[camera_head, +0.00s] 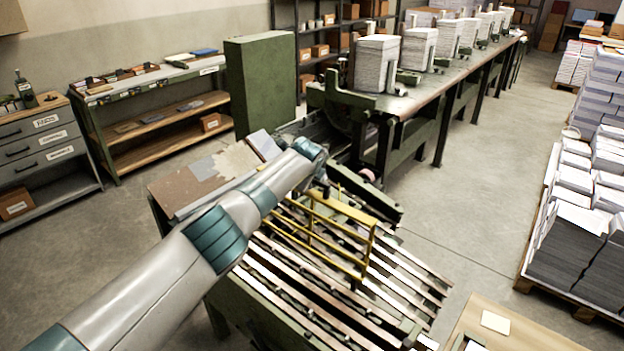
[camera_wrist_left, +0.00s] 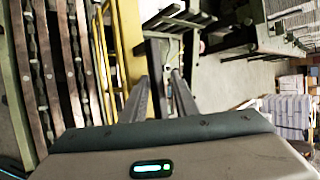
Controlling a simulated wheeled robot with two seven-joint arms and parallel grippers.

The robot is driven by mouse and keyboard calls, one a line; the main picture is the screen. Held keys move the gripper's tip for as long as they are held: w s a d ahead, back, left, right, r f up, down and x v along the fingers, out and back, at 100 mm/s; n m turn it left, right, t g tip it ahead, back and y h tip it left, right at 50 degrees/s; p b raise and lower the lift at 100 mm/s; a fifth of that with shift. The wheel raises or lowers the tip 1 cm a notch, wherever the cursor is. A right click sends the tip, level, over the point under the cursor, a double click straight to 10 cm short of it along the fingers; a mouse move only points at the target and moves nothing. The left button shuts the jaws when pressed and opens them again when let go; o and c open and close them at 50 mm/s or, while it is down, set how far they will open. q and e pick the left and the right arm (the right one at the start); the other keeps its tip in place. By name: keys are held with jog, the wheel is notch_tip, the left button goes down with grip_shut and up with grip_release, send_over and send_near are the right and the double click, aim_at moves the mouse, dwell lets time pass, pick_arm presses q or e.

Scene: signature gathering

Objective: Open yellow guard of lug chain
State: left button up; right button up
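The yellow guard (camera_head: 345,232) is a railed metal frame lying over the slatted lug chain (camera_head: 300,290) in the head view. In the left wrist view its yellow bars (camera_wrist_left: 128,42) stand just left of my left fingers, close to them; I cannot tell whether they touch. My left gripper (camera_wrist_left: 164,80) has a gap between its two fingers, with no yellow bar between them. In the head view my left arm reaches over the guard's far left end, and its wrist hides the fingers. My right gripper is not in view.
A long machine bench (camera_head: 440,85) with paper stacks runs to the back. A green cabinet (camera_head: 261,85) and shelves stand back left. A pallet of paper stacks (camera_head: 575,250) is at right, and a wooden tabletop (camera_head: 520,330) is at the front. Floor is clear between bench and pallet.

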pick_arm(q)
jog(key=shift+s+f, duration=0.15)
jog(key=shift+f, duration=0.2)
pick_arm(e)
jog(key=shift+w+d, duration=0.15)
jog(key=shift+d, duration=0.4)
pick_arm(q)
jog(key=shift+s+r, duration=0.1)
